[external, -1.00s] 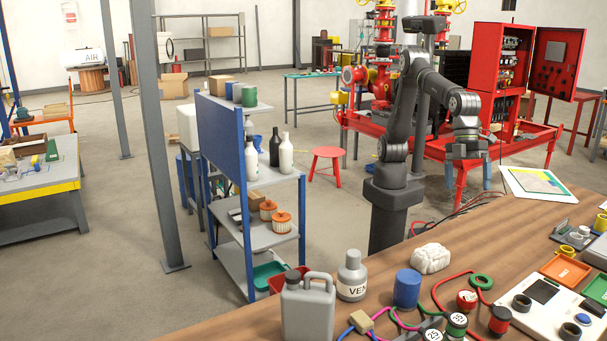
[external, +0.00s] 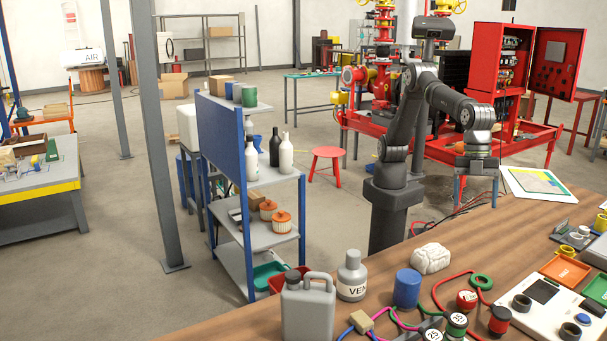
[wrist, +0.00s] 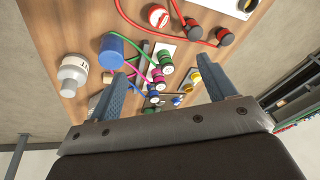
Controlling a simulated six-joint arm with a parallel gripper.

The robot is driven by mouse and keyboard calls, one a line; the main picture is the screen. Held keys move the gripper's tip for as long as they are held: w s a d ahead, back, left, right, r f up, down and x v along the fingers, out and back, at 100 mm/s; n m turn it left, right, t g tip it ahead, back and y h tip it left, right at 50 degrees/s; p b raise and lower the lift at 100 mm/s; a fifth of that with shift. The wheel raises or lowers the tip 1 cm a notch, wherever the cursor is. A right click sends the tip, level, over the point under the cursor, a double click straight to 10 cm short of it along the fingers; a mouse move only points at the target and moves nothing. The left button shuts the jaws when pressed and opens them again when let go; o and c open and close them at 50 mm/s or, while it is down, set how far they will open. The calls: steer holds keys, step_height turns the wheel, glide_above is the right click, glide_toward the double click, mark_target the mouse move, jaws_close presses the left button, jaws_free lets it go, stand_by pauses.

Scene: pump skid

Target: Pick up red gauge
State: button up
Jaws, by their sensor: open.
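A small round red gauge (external: 467,300) with a pale face stands on the wooden table in the external view. In the wrist view it shows near the top edge (wrist: 158,15), beside a red hose. My gripper (external: 477,194) is open and empty at the table's far edge, well apart from the gauge.
A grey bottle (external: 352,275) and a jug (external: 308,308) stand to the left. A white panel (external: 545,308) lies to the right.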

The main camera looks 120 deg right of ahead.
steer(key=w+a+f+n+h, duration=0.1)
steer(key=w+a+f+n, duration=0.1)
steer(key=a+f+n, duration=0.3)
steer(key=n+g+h, duration=0.2)
steer(key=n, duration=0.9)
glide_toward(468, 296)
step_height(468, 296, down, 5)
steer(key=shift+d+r, duration=0.1)
steer(key=shift+s+f, duration=0.2)
steer(key=shift+f, duration=2.5)
steer(key=c, duration=1.2)
steer(key=shift+o, duration=0.2)
steer(key=shift+r, duration=0.1)
